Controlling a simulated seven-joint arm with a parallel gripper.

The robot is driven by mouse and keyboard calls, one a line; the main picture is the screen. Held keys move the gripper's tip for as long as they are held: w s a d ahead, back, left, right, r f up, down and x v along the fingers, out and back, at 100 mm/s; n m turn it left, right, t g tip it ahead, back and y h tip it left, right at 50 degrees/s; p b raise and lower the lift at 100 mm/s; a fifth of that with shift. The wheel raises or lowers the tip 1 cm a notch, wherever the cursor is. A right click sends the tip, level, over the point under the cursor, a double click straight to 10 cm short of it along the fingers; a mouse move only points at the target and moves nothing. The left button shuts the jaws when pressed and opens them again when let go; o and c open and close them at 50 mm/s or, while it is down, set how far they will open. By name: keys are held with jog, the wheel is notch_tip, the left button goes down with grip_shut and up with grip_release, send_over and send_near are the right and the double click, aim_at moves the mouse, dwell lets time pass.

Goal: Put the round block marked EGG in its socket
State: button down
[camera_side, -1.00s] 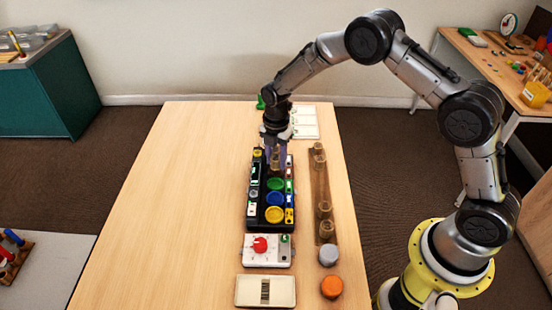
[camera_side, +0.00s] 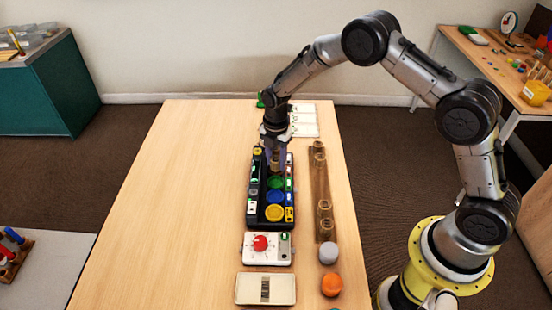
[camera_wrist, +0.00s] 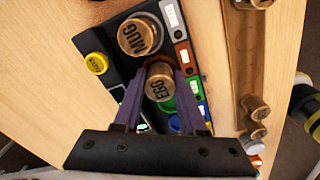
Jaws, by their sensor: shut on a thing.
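The round wooden block marked EGG (camera_wrist: 160,82) is between the fingers of my gripper (camera_wrist: 159,92) in the wrist view. My gripper (camera_side: 275,157) is shut on it, over the far part of the black socket board (camera_side: 251,219). The fingers hide part of the block in the side view, and I cannot tell how deep it sits in the board. A round block marked MUG (camera_wrist: 138,36) stands in the board beside it. Green (camera_side: 275,183), blue (camera_side: 275,198) and yellow (camera_side: 275,213) round places lie in line on the nearer part of the board.
A brown rail (camera_side: 318,185) with several round wooden blocks runs along the board's right. The table's left is clear.

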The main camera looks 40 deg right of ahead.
jog(key=shift+f, duration=0.15)
jog(key=c, duration=0.8)
grip_release()
jog(key=shift+o, duration=0.2)
notch_tip(320, 180, up, 11)
dwell(0.5)
notch_tip(320, 180, up, 6)
send_over(276, 158)
jog(key=shift+s, duration=0.1)
dwell(0.6)
